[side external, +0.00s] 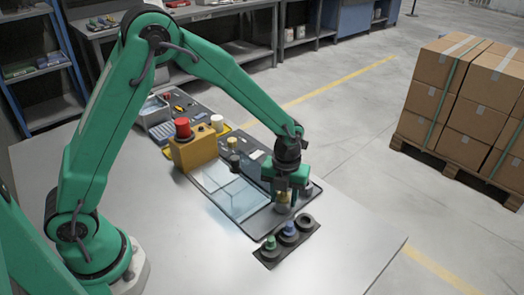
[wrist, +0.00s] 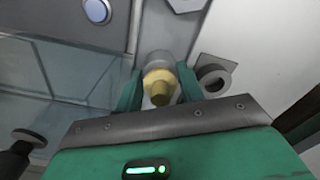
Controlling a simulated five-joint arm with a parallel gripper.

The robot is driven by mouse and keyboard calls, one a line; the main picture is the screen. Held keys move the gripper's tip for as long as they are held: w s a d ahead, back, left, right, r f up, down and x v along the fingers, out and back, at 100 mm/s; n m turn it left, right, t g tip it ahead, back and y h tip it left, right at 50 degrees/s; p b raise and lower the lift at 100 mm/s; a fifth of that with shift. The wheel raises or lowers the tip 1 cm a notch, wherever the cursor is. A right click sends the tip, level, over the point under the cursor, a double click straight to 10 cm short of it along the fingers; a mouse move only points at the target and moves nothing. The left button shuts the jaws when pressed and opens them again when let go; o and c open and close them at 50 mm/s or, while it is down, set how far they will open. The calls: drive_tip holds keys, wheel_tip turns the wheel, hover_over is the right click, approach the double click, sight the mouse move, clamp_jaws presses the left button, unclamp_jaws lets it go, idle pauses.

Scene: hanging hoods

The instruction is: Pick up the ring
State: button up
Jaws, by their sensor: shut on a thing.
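My gripper (side external: 284,192) is low over the right end of the dark mat, its fingers pointing down. In the wrist view my gripper (wrist: 160,92) has its two green fingers on either side of a yellow-topped piece (wrist: 160,82) and is shut on it. A dark ring (side external: 306,217) sits at the right end of a small black holder, apart from my gripper. A grey ring (wrist: 203,72) shows right of the fingers in the wrist view.
The black holder (side external: 268,254) also bears a green-topped piece (side external: 270,242) and a blue-topped piece (side external: 289,230). A clear box (side external: 232,190) lies left of my gripper. A yellow box (side external: 195,152) with a red button stands behind it. The front of the table (side external: 190,255) is clear.

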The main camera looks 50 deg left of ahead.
drive_tip(key=shift+r, duration=1.3)
drive_tip(key=shift+s+d+r, duration=0.1)
drive_tip(key=shift+d+r, duration=0.05)
drive_tip(key=shift+r, duration=0.7)
drive_tip(key=s+d+r, duration=0.6)
drive_tip(key=s+d, duration=0.2)
drive_tip(key=shift+r, duration=0.3)
drive_tip(key=shift+r, duration=2.35)
drive_tip(key=w+a+n, duration=0.2)
drive_tip(key=a+n, duration=0.9)
drive_tip(key=a, duration=2.1)
wheel_tip(320, 180, down, 8)
drive_tip(key=shift+d+r, duration=0.2)
drive_tip(key=shift+d, duration=0.05)
drive_tip(key=shift+f, duration=0.15)
